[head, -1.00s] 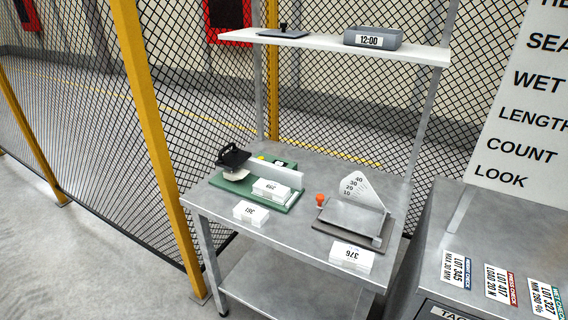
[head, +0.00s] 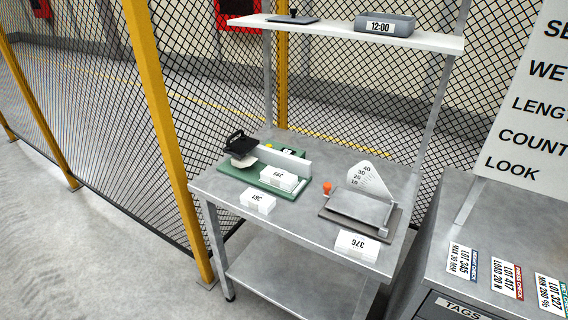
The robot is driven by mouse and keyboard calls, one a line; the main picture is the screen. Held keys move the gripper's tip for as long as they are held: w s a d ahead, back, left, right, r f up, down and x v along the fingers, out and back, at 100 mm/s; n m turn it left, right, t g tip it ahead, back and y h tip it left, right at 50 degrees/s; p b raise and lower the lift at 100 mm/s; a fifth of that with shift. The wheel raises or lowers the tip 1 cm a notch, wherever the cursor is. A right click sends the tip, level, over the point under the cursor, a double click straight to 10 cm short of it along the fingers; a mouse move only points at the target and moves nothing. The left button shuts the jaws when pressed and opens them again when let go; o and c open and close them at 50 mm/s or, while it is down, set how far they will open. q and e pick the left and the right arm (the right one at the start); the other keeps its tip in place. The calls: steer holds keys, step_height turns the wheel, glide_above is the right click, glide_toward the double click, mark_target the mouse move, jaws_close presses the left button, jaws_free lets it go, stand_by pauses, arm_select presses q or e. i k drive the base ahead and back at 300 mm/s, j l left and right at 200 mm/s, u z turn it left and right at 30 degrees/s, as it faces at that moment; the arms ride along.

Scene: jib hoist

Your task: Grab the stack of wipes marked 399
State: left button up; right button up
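A small white stack of wipes (head: 279,177), whose upside-down label looks like 399, lies on the green-based device (head: 235,169) on the metal table. A second white stack (head: 258,203), with a label that seems to read 381 or 387, lies on the bare tabletop in front of that device. A third stack (head: 357,245), marked 376, lies near the table's front right edge. Neither of my grippers is in view.
A cabinet (head: 500,225) with lot cards is at right. Open floor lies left.

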mark_target(278, 176)
steer(key=i+j+z, duration=0.15)
steer(key=j, duration=0.25)
steer(key=i+j+z, duration=0.15)
steer(key=j, duration=0.25)
steer(key=i+j+z, duration=0.2)
steer(key=j, duration=0.25)
steer(key=j+z, duration=0.15)
steer(key=j, duration=0.3)
